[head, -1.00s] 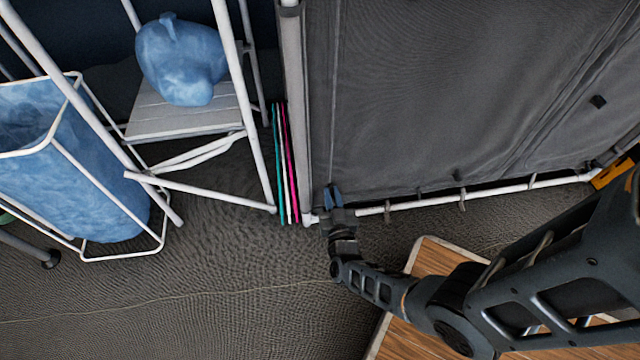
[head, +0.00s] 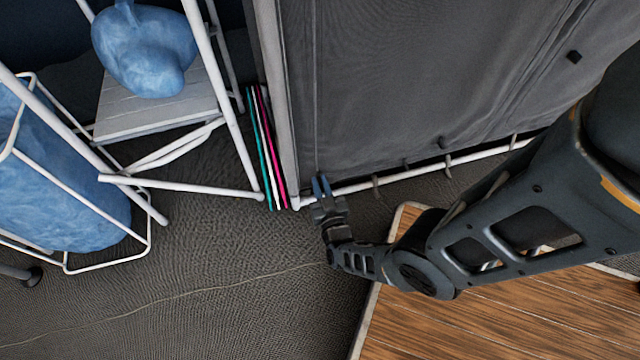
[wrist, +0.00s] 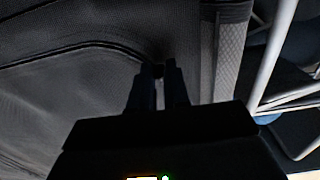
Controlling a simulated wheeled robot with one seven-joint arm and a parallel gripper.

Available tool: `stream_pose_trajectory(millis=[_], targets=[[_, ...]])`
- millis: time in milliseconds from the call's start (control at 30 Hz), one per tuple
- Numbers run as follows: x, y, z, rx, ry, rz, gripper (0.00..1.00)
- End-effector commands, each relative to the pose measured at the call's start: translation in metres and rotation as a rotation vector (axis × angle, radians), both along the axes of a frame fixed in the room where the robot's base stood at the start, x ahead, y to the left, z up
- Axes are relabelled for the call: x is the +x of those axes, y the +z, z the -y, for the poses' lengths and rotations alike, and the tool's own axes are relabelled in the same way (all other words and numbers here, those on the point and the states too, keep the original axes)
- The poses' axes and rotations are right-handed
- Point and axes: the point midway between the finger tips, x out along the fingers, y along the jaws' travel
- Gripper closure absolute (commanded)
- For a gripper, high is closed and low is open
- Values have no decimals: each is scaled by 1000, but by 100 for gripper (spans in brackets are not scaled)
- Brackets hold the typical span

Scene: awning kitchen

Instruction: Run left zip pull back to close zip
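The grey fabric front (head: 430,80) of a white-framed cabinet fills the upper right of the head view. My gripper (head: 320,182) is at its lower left corner, just above the bottom bar. In the wrist view, a dark curved zip line (wrist: 90,44) runs across the fabric to my gripper (wrist: 160,68). The two fingers are close together, with a small dark piece, apparently the left zip pull (wrist: 158,70), between their tips. The fingers hide most of it, and it is too small to make out in the head view. A small dark tab (head: 574,57) shows farther right on the fabric.
A white bar (head: 400,180) with several loops runs under the fabric. Thin coloured panels (head: 264,150) stand left of the corner. A wooden tabletop (head: 480,325) lies below my arm.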

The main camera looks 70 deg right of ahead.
Motion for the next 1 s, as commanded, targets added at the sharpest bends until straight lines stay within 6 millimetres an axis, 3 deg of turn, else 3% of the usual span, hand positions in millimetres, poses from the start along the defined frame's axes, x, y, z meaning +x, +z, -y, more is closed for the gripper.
stream_pose_trajectory(millis=[200, 533, 1000], targets=[[0, 0, 0, 0, 0, 0, 63], [-4, 1, -5, -1, 2, -1, 63], [-44, 0, -57, 0, 3, -1, 63]])
